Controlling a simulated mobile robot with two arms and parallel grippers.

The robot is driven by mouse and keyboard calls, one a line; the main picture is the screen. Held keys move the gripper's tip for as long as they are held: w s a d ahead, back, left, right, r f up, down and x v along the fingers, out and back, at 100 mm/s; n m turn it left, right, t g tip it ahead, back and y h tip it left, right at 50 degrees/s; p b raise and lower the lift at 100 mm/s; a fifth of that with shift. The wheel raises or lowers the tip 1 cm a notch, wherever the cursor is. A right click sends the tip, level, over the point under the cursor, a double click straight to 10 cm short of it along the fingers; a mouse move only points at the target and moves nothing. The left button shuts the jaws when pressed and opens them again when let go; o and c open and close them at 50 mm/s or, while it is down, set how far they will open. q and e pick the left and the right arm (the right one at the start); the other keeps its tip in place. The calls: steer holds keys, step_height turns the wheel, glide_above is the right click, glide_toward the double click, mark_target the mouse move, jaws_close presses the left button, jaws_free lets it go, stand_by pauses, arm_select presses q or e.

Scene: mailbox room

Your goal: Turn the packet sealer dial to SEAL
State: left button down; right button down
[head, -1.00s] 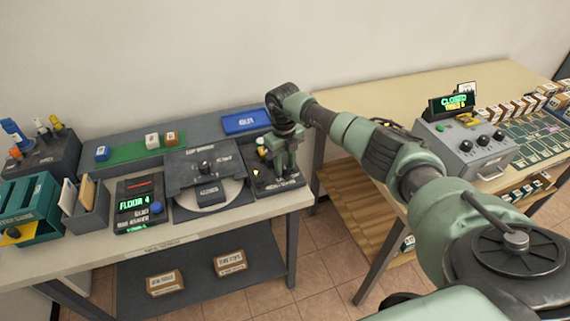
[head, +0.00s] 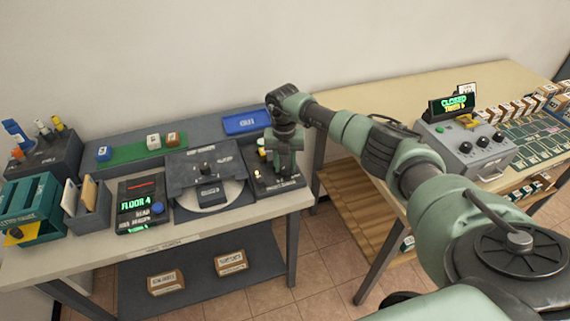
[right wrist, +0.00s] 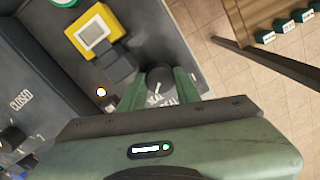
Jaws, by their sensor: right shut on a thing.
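The packet sealer dial (right wrist: 158,79) is a dark round knob with a pale pointer mark, on a grey panel in the right wrist view. My right gripper (right wrist: 159,86) points down with one green finger on each side of the knob and is shut on it. White lettering beside the knob is partly covered by the gripper, so I cannot read its setting. In the head view the right gripper (head: 284,172) stands over the dark panel (head: 264,189) at the right end of the left table and hides the dial. My left gripper is not in view.
A yellow block with a screen (right wrist: 95,33) and a small lit lamp (right wrist: 101,92) sit near the dial. A black machine with a round plate (head: 208,172) stands left of the panel. A floor gap separates this table from the right table (head: 400,90).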

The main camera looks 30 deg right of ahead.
mark_target(285, 166)
steer(key=shift+r, duration=0.1)
stand_by(0.3)
steer(key=c, duration=1)
jaws_free()
step_height(285, 166, up, 8)
steer(key=shift+f+b, duration=0.15)
steer(key=shift+b, duration=0.65)
